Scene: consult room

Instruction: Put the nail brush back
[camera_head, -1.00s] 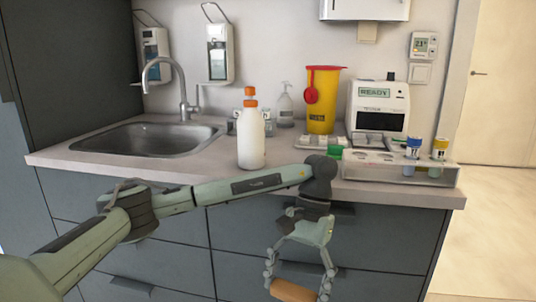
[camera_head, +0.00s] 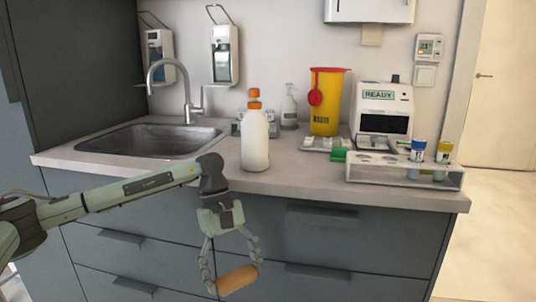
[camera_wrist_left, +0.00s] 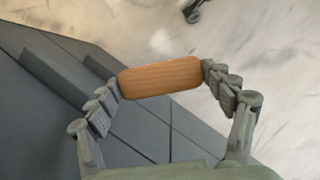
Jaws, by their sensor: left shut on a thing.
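The nail brush (camera_head: 237,280) shows as a wooden, orange-brown block with rounded corners. My left gripper (camera_head: 235,279) is shut on it and holds it by its two ends. It hangs in front of the drawer fronts, below the counter's front edge. In the left wrist view the brush (camera_wrist_left: 160,79) spans the gap between both fingertips, with the drawers and pale floor behind it. Its bristles cannot be seen. My right gripper is not in view.
The counter (camera_head: 290,181) carries a white bottle with an orange cap (camera_head: 255,137), a sink (camera_head: 150,140), a yellow sharps bin (camera_head: 326,100), a tube rack (camera_head: 405,174) and a white analyser (camera_head: 382,110). Grey drawers (camera_head: 320,240) lie behind my gripper.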

